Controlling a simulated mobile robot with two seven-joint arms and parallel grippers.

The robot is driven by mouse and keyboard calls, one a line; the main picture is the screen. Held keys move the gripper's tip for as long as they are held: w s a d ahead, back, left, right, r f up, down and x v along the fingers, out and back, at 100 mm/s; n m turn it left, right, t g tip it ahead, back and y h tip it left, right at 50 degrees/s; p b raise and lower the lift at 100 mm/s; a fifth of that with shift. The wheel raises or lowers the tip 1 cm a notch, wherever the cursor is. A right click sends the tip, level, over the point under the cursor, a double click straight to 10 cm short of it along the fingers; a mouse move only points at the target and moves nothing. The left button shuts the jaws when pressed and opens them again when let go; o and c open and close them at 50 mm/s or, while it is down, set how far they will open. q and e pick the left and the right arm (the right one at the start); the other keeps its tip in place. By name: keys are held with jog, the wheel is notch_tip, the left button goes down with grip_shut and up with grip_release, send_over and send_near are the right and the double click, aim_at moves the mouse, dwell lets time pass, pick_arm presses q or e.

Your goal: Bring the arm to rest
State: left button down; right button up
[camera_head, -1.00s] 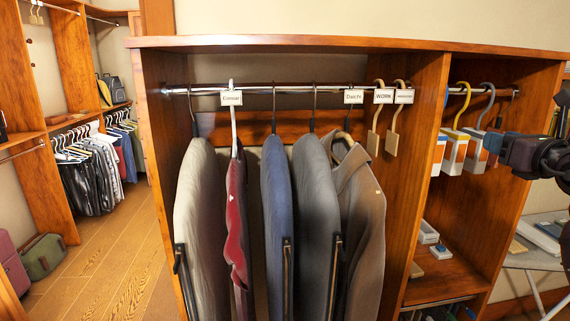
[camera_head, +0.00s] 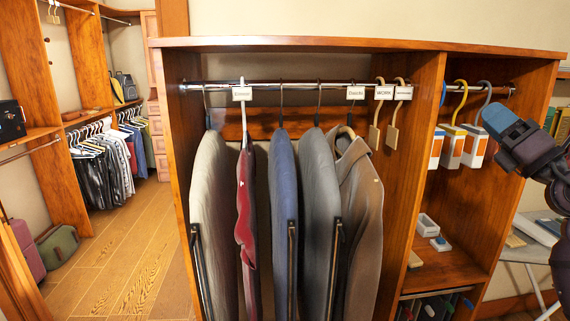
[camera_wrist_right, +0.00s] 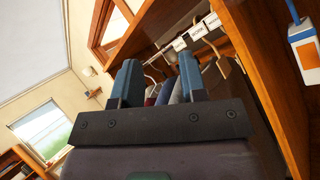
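My right gripper (camera_head: 503,124) is at the right side of the head view, in front of the cabinet's right end post. Its blue fingers point up and to the left, and it touches nothing that I can see. In the right wrist view its two fingers (camera_wrist_right: 159,82) stand apart with nothing between them, so it is open and empty. My left gripper is in neither view.
A wooden cabinet (camera_head: 330,43) holds several jackets on a rail, such as a brown one (camera_head: 357,195). White-and-orange tagged hangers (camera_head: 452,148) hang close left of my right gripper. An ironing board (camera_head: 525,250) stands at lower right. Floor (camera_head: 130,260) is clear at left.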

jog(key=s+a+f+m+g+h, duration=0.15)
jog(key=f+m+h, duration=0.45)
jog(key=f+m, duration=1)
jog(key=s+a+f+m+g+h, duration=0.1)
jog(key=s+f+m+h, duration=0.4)
jog(key=f+m, duration=1.15)
jog(key=s+a+f+m+g, duration=0.1)
jog(key=s+a+f+g, duration=0.2)
jog(key=s+f, duration=0.6)
jog(key=s+a+f+m+g, duration=0.1)
jog(key=s+a+f+g, duration=0.3)
jog(key=s+f, duration=0.6)
notch_tip(320, 180, down, 7)
jog(key=shift+s+a+r+h, duration=0.1)
jog(key=shift+s+a+h, duration=0.2)
jog(key=shift+a, duration=0.2)
jog(key=shift+w, duration=0.1)
